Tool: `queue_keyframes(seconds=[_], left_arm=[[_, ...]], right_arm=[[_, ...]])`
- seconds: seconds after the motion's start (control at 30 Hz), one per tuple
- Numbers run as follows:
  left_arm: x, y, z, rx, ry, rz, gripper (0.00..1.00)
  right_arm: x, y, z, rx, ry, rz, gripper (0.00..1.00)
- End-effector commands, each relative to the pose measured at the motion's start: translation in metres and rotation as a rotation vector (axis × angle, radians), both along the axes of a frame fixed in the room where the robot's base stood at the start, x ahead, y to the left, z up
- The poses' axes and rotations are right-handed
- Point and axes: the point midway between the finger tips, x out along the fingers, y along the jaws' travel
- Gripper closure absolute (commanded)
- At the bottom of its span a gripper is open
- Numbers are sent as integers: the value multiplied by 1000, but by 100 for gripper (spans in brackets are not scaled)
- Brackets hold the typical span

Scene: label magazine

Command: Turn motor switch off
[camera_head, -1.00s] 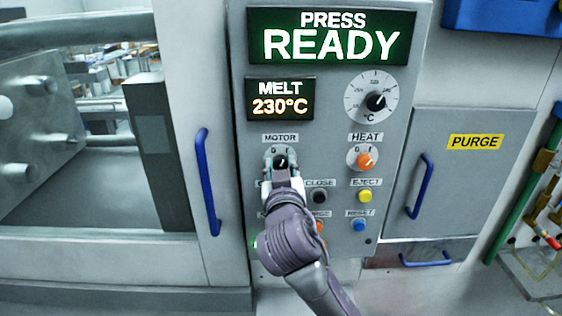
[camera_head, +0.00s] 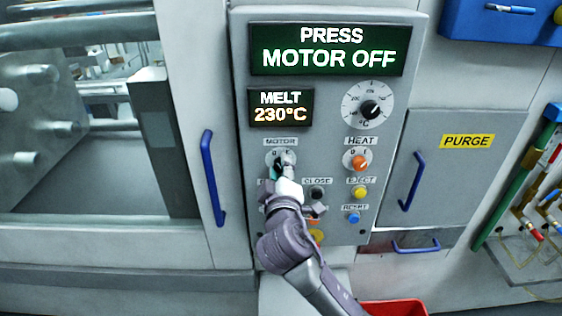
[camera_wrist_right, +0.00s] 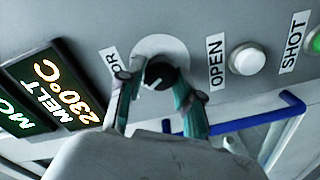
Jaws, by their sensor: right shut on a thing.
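The motor switch is a black round knob on a pale disc under the MOTOR label. In the head view its disc (camera_head: 273,155) shows past my gripper, which hides much of the knob. My right gripper (camera_head: 281,171) is at the switch. In the right wrist view the black knob (camera_wrist_right: 160,73) sits between the two fingers of my right gripper (camera_wrist_right: 156,88), which is shut on it. The press display (camera_head: 333,48) reads "PRESS MOTOR OFF". My left gripper is not in view.
The orange heat knob (camera_head: 360,161), the black close button (camera_head: 317,193), the yellow eject button (camera_head: 360,192) and the blue reset button (camera_head: 353,218) are close by. A blue door handle (camera_head: 212,180) stands left of the panel. A red container (camera_head: 395,307) shows at the bottom.

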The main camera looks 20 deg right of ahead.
Motion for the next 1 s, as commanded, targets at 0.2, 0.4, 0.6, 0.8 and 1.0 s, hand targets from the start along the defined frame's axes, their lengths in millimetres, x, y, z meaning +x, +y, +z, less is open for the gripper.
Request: queue_keyframes(seconds=[0.2,0.4,0.6,0.8,1.0], left_arm=[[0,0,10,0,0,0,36],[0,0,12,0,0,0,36],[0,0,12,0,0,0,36],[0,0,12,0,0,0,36],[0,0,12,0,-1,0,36]], right_arm=[[0,0,2,-85,23,1,100],[0,0,1,-118,32,0,100],[0,0,0,-124,33,0,100],[0,0,0,-124,33,0,100],[0,0,0,-121,34,1,40]])
